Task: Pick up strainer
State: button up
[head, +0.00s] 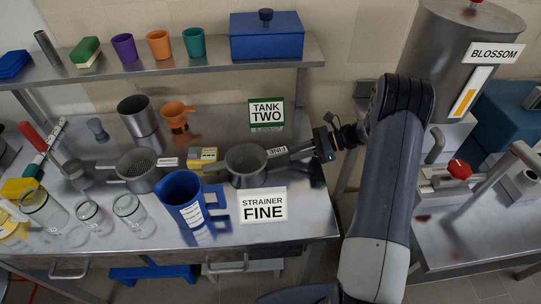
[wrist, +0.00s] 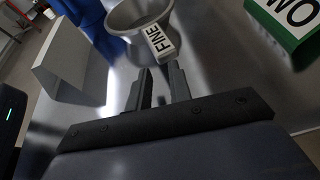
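A grey metal strainer (head: 246,166) stands on the steel bench behind the "STRAINER FINE" sign (head: 263,206). Its handle, with a "FINE" label (head: 278,152), points right toward my gripper (head: 300,150). In the wrist view the strainer bowl (wrist: 138,14) is at the top, and the label (wrist: 160,42) lies just past my fingertips (wrist: 160,68). My fingers are apart with a gap between them, in line with the handle end. I cannot tell whether the handle end lies between the tips. A second strainer (head: 138,168) with a mesh bowl and labelled handle stands further left.
A blue jug (head: 183,196) and a yellow box (head: 203,156) stand left of the strainer. The green "TANK TWO" sign (head: 266,113) stands behind it. Glass beakers (head: 130,210) are at front left. A shelf (head: 170,66) runs above the back.

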jog(key=o, duration=0.6)
jog(key=shift+o, duration=0.2)
